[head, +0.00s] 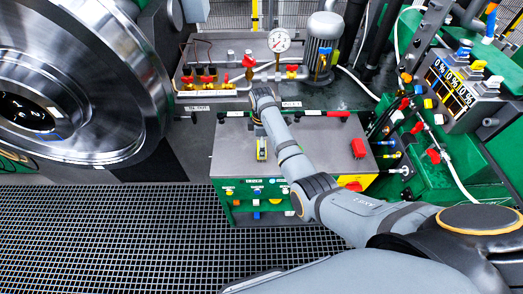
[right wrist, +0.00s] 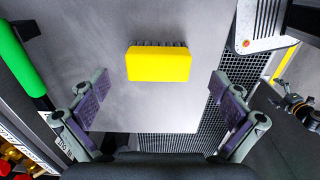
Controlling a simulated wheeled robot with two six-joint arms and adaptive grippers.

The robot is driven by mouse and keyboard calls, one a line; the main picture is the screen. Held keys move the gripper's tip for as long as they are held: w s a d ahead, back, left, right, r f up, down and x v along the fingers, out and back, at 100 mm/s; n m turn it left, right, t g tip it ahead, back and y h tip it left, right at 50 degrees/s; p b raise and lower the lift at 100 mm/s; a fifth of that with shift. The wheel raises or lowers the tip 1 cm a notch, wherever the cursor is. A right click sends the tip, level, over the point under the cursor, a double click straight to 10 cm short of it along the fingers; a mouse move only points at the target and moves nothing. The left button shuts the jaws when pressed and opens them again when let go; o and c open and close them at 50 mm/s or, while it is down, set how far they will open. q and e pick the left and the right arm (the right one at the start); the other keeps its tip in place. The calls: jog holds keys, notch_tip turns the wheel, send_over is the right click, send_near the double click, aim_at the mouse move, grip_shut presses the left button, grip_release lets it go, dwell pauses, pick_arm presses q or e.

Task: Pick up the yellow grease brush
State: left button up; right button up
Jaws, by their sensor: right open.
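The yellow grease brush (right wrist: 158,65) lies on the grey cart top in the right wrist view, a yellow block with dark bristles along its upper side. In the head view my right wrist covers most of that gripper. My left gripper is not in view.
The cart top (head: 320,140) also holds a red block (head: 358,148) at its right. Behind it stand a gauge (head: 279,40), valves and a motor (head: 320,55). A large steel wheel (head: 75,80) fills the left. Floor grating (head: 120,230) lies in front.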

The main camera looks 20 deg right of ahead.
notch_tip(320, 180, down, 4)
jog(key=shift+w+f, duration=0.1)
jog(key=shift+c, duration=0.3)
jog(key=c, duration=1.2)
jog(key=shift+c, duration=0.2)
